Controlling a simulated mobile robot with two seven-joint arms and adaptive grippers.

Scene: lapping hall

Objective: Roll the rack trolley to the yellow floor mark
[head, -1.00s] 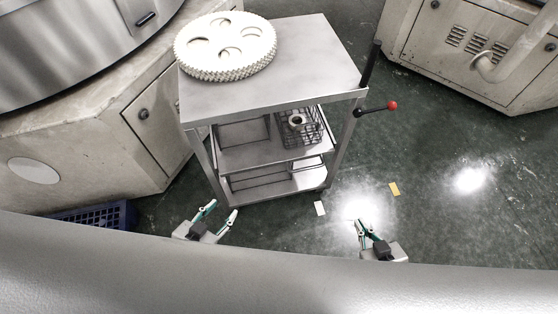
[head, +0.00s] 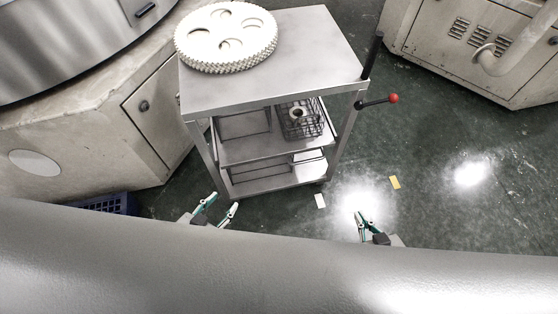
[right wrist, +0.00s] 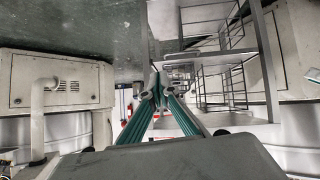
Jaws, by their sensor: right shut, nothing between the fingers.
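The rack trolley (head: 270,89) is a grey metal cart with a top plate and lower shelves, standing upright in the middle of the head view. Its shelves also show in the right wrist view (right wrist: 198,57), which looks upside down. A black upright bar and a red-knobbed lever (head: 378,102) are at its right side. The yellow floor mark (head: 394,182) lies on the floor right of the trolley. My left gripper (head: 224,204) is open and empty in front of the trolley. My right gripper (head: 364,224) is shut and empty, apart from the trolley; its fingers meet in the wrist view (right wrist: 155,84).
A large white toothed disc (head: 226,38) lies on the trolley top, and a wire basket (head: 302,120) stands on a shelf. A white floor mark (head: 320,201) is near. Machines stand left (head: 75,140) and right (head: 470,50). A blue crate (head: 115,204) is low left. Floor on the right is clear.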

